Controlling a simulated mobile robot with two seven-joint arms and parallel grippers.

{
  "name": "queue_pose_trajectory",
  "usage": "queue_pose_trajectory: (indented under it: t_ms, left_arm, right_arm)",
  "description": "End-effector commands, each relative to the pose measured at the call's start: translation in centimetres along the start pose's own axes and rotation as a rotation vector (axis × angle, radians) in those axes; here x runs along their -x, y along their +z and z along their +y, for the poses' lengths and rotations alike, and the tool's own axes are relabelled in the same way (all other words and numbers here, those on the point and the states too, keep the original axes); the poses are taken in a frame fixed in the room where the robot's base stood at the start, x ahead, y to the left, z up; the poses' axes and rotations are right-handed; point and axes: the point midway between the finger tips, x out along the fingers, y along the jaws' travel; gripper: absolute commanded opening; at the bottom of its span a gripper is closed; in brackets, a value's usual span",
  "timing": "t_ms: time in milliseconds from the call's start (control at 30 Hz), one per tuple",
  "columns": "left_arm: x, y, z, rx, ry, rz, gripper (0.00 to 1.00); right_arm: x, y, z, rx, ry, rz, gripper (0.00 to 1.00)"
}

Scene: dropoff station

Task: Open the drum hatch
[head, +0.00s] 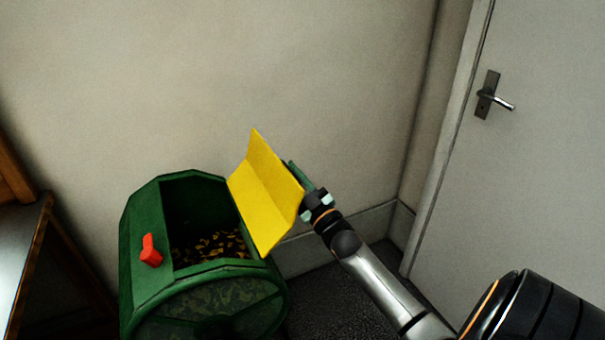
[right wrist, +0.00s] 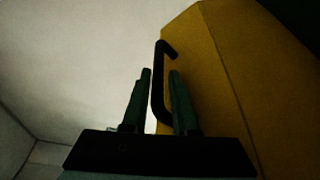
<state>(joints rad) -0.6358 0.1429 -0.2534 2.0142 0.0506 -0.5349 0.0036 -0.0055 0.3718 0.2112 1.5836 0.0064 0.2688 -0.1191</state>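The green drum (head: 200,290) stands at the lower left of the head view. Its yellow hatch (head: 265,190) is swung up and stands open at the drum's right side. The opening shows brown and yellow bits inside. My right gripper (head: 298,175) is behind the hatch's right edge in the head view. In the right wrist view a dark handle (right wrist: 158,85) on the yellow hatch (right wrist: 220,80) runs between the two fingers (right wrist: 160,95). The fingers are apart, with a gap around the handle. My left gripper is not in view.
A red latch (head: 150,251) sits on the drum's front left. A wooden table (head: 22,245) stands at the left edge. A wall is behind the drum, and a grey door (head: 545,160) with a handle is at the right. Dark floor lies right of the drum.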

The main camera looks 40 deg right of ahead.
Motion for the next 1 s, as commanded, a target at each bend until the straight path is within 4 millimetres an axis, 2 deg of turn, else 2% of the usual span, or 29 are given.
queue_pose_trajectory:
  t_ms: [167,400,600,800,1000]
  left_arm:
    - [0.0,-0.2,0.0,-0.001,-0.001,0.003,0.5]
    - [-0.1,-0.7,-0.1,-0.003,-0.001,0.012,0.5]
    - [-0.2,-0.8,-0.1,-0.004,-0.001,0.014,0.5]
    - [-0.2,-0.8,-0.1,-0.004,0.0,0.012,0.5]
    - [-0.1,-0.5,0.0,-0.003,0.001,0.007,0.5]
  right_arm:
    - [2.8,0.1,-0.1,-0.001,-0.003,-0.004,0.28]
    - [7.6,0.0,0.0,-0.001,-0.001,-0.002,0.28]
    - [10.7,0.0,0.0,-0.002,0.0,0.0,0.28]
    - [11.9,-0.1,0.0,-0.001,0.001,0.001,0.28]
    - [12.0,-0.1,0.1,-0.001,0.001,0.002,0.28]
